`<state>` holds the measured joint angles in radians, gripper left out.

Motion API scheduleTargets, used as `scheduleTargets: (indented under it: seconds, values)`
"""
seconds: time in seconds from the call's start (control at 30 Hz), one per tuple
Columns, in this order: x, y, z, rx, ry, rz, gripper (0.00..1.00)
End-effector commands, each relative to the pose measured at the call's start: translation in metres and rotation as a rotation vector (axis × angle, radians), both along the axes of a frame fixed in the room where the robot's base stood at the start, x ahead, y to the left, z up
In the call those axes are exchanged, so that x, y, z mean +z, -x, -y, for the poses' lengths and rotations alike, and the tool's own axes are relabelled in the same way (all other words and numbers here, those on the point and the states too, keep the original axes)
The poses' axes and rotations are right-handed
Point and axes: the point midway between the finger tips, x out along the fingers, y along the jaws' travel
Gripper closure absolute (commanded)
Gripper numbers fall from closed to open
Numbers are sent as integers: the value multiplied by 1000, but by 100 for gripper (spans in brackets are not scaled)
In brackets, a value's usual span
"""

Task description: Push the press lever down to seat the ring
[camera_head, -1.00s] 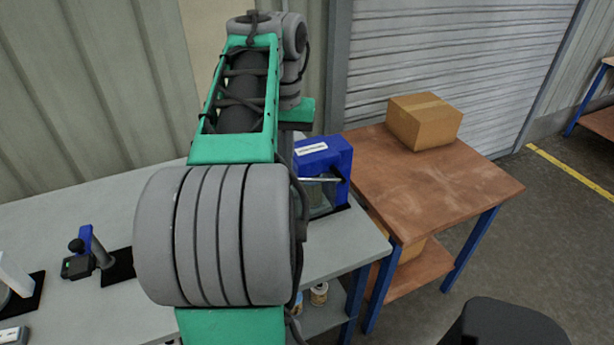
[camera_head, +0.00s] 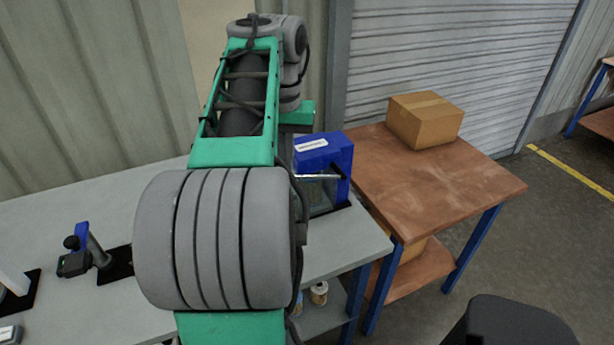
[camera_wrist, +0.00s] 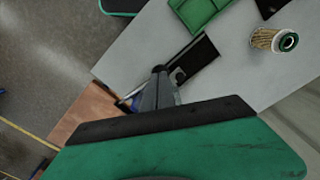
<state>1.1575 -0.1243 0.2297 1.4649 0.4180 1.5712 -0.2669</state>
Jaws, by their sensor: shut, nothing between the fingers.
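The blue press (camera_head: 322,158) stands at the right end of the grey bench, partly hidden by my arm in the head view. Its silver lever (camera_head: 318,177) sticks out roughly level across the front. In the wrist view my gripper (camera_wrist: 160,72) is shut and empty, its fingertips over the area of the press's dark base (camera_wrist: 198,62). A blue strip of the press (camera_wrist: 135,103) shows beside the fingers. I cannot tell whether the fingers touch the lever. The ring is not distinguishable. The head view hides my fingers behind the arm.
A pleated filter cartridge (camera_wrist: 268,40) is on the bench in the wrist view, near a green object (camera_wrist: 195,10). A brown table (camera_head: 440,185) with a cardboard box (camera_head: 424,120) adjoins the bench on the right. A small device on a stand (camera_head: 88,250) is at left.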

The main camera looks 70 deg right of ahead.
Motion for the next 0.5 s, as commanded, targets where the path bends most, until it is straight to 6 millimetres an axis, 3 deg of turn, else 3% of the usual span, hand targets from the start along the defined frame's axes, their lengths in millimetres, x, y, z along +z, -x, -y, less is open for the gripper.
scheduleTargets:
  seconds: [0.5]
  values:
    - [-26, 0, 0, -1, 0, 0, 100]
